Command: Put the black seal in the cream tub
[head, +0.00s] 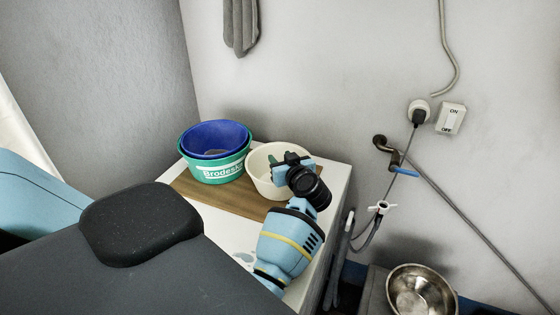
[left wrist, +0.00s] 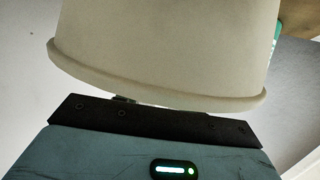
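The cream tub (head: 263,190) stands on the brown board at the right part of the white worktop. My left gripper (head: 286,161) is at the tub's right rim, its dark parts overlapping the rim and opening. Whether it touches the tub I cannot tell. In the left wrist view the cream tub (left wrist: 165,50) fills the upper part, just beyond my gripper's black edge. The fingertips are hidden there, so their opening does not show. A dark green thing (head: 273,161) shows inside the tub, partly hidden. I cannot make out the black seal. My right gripper is not in view.
A blue bowl (head: 214,138) sits in a green tub (head: 215,173) left of the cream tub. The brown board (head: 228,202) is bare in front. A steel bowl (head: 421,291) stands lower right. Cable and hose hang on the wall right of the worktop.

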